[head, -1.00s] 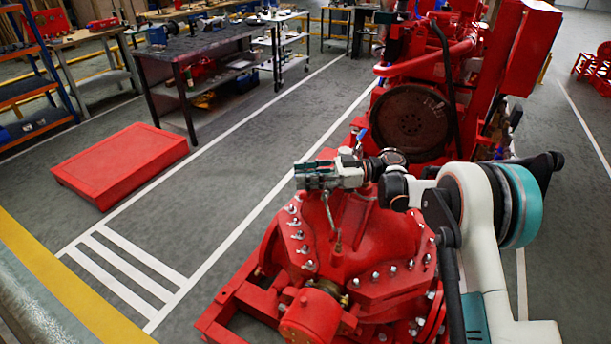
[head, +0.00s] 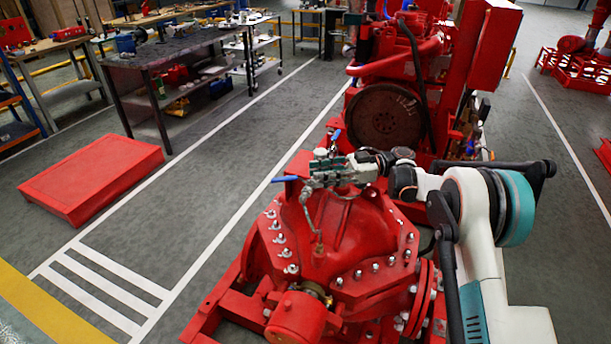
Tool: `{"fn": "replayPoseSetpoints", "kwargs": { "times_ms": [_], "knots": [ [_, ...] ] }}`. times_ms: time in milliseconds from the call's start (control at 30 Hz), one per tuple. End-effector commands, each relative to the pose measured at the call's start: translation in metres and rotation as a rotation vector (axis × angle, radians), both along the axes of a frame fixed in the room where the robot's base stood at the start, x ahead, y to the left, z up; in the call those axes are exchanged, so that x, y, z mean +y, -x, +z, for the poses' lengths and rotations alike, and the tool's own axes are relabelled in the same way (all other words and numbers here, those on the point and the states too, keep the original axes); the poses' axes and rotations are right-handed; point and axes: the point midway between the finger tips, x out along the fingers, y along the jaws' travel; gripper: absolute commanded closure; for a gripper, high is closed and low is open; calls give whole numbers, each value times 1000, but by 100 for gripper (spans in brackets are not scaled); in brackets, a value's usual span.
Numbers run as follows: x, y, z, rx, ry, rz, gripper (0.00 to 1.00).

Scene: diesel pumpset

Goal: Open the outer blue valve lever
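One blue valve lever (head: 285,179) sticks out to the left, roughly level, just past the tip of my gripper (head: 314,175). A second blue lever (head: 336,136) stands nearly upright just behind my gripper. Both sit near the top of the red pump casing (head: 345,235), by a thin metal pipe (head: 306,212) that runs down to it. My gripper reaches in from the right, over the casing, and hides the valve bodies. I cannot tell whether its fingers touch a lever or how far apart they are.
The red diesel engine with its dark round flywheel (head: 384,117) stands behind the pump. A low red platform (head: 92,179) lies on the floor at left, with a dark workbench (head: 180,62) behind it. The floor left of the pump is clear.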

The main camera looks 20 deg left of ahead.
Motion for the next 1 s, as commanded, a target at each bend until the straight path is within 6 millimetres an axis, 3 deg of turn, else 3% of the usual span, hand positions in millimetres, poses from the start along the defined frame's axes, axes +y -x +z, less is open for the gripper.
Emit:
{"fn": "replayPoseSetpoints", "kwargs": {
  "times_ms": [400, 567, 767, 1000],
  "knots": [
    [-8, -5, 0, 0, 0, 1, 66],
    [-9, -6, 5, 7, 17, -8, 100],
    [-17, -9, 33, 53, 139, -79, 100],
    [-42, -4, 78, 149, 378, -240, 100]
  ]
}}
